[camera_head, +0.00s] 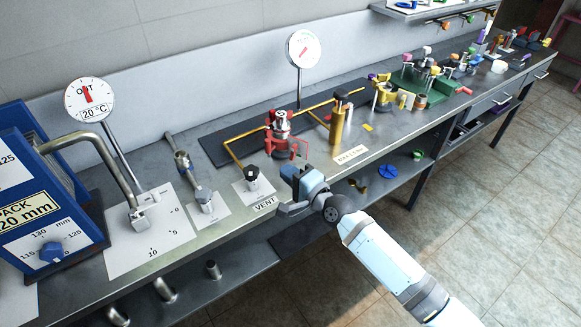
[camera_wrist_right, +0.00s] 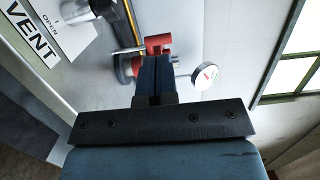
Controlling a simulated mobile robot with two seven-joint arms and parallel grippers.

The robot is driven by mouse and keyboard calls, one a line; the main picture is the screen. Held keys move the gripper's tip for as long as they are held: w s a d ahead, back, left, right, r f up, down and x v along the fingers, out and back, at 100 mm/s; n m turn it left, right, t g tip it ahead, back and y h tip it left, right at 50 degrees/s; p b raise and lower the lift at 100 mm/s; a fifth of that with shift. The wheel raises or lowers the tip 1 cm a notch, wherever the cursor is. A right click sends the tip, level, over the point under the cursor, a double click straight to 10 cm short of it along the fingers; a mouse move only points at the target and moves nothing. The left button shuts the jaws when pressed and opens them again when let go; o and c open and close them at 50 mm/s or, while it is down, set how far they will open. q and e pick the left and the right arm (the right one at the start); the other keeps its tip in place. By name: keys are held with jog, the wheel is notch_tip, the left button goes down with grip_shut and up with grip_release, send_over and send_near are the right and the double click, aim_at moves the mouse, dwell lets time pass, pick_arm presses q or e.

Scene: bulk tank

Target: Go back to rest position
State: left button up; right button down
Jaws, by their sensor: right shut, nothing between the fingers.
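My right gripper (camera_head: 290,172) is at the front edge of the steel bench, reaching in from the lower right. In the right wrist view its two dark blue fingers (camera_wrist_right: 155,76) are together with nothing held. The red valve assembly (camera_head: 281,130) stands on the bench just beyond the gripper; red parts (camera_wrist_right: 158,46) show behind the fingertips in the wrist view. I cannot tell the exact gap between them. The black VENT knob (camera_head: 252,174) on its white plate is left of the gripper. My left gripper is not in view.
The bench (camera_head: 185,237) runs from lower left to far right. A blue cabinet (camera_head: 45,205) and two dial gauges (camera_head: 303,49) stand on it. A yellow cylinder (camera_head: 337,126) is right of the red valve. A lower shelf (camera_head: 215,285) lies below. The tiled floor (camera_head: 480,210) at right is clear.

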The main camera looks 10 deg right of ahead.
pick_arm(q)
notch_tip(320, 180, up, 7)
jog(key=p, duration=0.7)
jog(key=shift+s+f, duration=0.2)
pick_arm(e)
jog(key=s+d+f+n+g+h, duration=0.1)
jog(key=s+d+f+n+h, duration=0.1)
jog(key=s, duration=0.8)
jog(key=s+d+f+n+g+h, duration=0.1)
jog(key=s+d+f+n, duration=0.4)
jog(key=s, duration=0.5)
jog(key=s+d+f+n+g+h, duration=0.2)
jog(key=s+d+f+n+h, duration=0.1)
jog(key=s+n, duration=0.4)
jog(key=s, duration=0.3)
jog(key=shift+s+d+f+h, duration=0.25)
jog(key=shift+s+d+h, duration=0.05)
jog(key=shift+h, duration=0.1)
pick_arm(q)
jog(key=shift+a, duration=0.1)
